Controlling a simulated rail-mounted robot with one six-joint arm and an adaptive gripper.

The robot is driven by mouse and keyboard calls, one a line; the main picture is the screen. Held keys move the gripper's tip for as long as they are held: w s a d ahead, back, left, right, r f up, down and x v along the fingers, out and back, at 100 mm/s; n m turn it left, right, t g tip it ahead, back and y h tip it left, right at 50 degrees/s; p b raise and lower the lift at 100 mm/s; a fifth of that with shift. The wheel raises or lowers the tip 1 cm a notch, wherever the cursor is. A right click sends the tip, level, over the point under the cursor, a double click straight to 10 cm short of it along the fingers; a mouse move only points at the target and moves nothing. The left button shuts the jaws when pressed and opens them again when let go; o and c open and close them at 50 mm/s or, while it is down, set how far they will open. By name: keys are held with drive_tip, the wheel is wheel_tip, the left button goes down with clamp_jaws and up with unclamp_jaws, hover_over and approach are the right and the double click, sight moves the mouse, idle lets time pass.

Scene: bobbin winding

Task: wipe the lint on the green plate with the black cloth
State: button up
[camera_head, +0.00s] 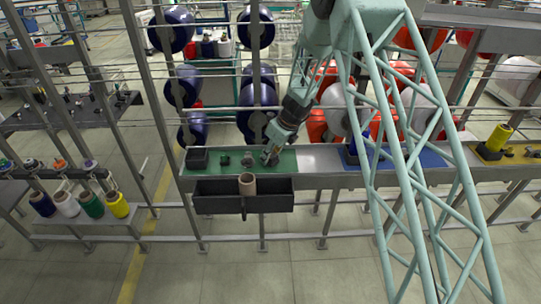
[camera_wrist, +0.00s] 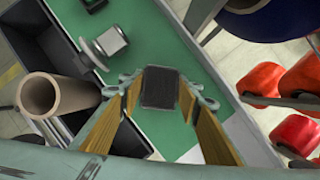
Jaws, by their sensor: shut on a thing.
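The green plate (camera_head: 288,161) lies on the grey bench in the middle of the head view and fills much of the wrist view (camera_wrist: 150,35). My gripper (camera_head: 270,157) is low over the right part of the plate. In the wrist view its fingers (camera_wrist: 160,88) are shut on the black cloth (camera_wrist: 160,90), a small dark square between the tips. I cannot tell whether the cloth touches the plate. I cannot make out lint on the plate; the cloth and fingers hide part of it.
A grey metal part (camera_wrist: 108,45) stands on the plate to the gripper's left. A dark box (camera_head: 197,158) sits at the plate's left end. A black bin (camera_head: 215,197) hangs along the front edge, with a brown tube (camera_head: 247,184) at it. Blue and red spools stand behind the bench.

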drive_tip(key=r, duration=0.2)
drive_tip(key=r+p, duration=0.1)
drive_tip(key=shift+d+r, duration=0.15)
drive_tip(key=shift+d, duration=0.15)
drive_tip(key=shift+w+a+r+p, duration=0.1)
drive_tip(key=shift+r+p, duration=0.4)
drive_tip(key=shift+p, duration=0.2)
drive_tip(key=shift+r+p, duration=0.6)
drive_tip(key=shift+r, duration=0.25)
drive_tip(key=shift+r+p, duration=1.05)
